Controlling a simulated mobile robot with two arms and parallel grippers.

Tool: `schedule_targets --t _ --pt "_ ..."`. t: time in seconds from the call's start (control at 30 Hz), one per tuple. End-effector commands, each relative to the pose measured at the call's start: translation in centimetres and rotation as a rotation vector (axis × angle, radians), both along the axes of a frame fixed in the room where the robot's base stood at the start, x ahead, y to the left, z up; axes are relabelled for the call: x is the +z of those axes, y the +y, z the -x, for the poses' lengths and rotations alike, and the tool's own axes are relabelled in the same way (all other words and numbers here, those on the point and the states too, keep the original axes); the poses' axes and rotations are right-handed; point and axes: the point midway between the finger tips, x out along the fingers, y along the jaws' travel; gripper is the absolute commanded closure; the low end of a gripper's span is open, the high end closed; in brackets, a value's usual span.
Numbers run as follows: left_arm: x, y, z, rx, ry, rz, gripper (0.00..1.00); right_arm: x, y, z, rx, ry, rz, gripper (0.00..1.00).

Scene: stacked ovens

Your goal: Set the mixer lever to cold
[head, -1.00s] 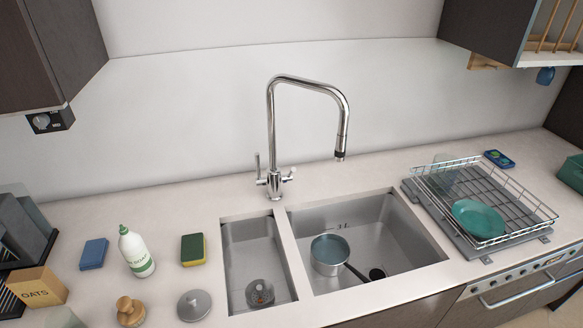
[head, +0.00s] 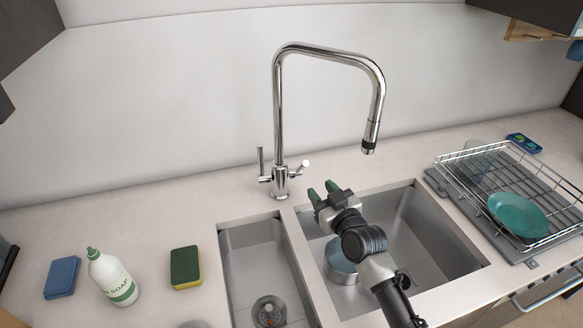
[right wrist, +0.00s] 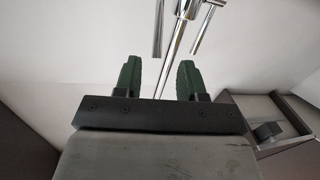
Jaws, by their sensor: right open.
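The chrome mixer tap (head: 279,120) stands behind the two sinks, with its tall spout bent to the right. At its base, a thin upright lever (head: 261,161) is on the left and a short lever (head: 301,168) points to the right. My right gripper (head: 322,190) is open and empty, just right of the tap base and apart from it. In the right wrist view its two green fingers (right wrist: 158,75) are spread below the chrome tap parts (right wrist: 183,12), which are cut off by the top edge. My left gripper is out of view.
A pot (head: 341,262) in the right sink is partly hidden by my arm. A dish rack (head: 475,165) with a teal plate (head: 518,214) stands at the right. A soap bottle (head: 112,276), a sponge (head: 185,267) and a blue block (head: 62,277) are on the left counter.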

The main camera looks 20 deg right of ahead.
Motion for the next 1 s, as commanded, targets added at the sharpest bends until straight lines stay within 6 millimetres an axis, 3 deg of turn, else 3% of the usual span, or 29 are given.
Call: schedule_targets --t 0.1,0.17,0.47,0.7,0.83,1.0 --pt "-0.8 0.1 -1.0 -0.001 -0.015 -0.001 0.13 -0.5 -0.1 -0.3 -0.006 -0.012 -0.001 0.60" --pt "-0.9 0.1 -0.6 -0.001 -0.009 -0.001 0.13 -0.5 -0.1 -0.6 -0.006 -0.014 -0.002 0.60" --pt "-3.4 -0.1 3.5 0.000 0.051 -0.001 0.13 -0.8 0.8 -5.2 -0.006 -0.014 -0.004 0.60" --pt "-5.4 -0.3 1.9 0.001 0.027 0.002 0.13 -0.8 1.5 -9.0 -0.005 -0.012 -0.003 0.60" --pt "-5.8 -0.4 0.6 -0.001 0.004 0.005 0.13 -0.7 1.7 -10.2 -0.006 -0.012 -0.002 0.60" --pt "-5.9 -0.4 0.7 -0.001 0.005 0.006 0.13 -0.6 1.8 -10.8 -0.006 -0.011 -0.001 0.60"
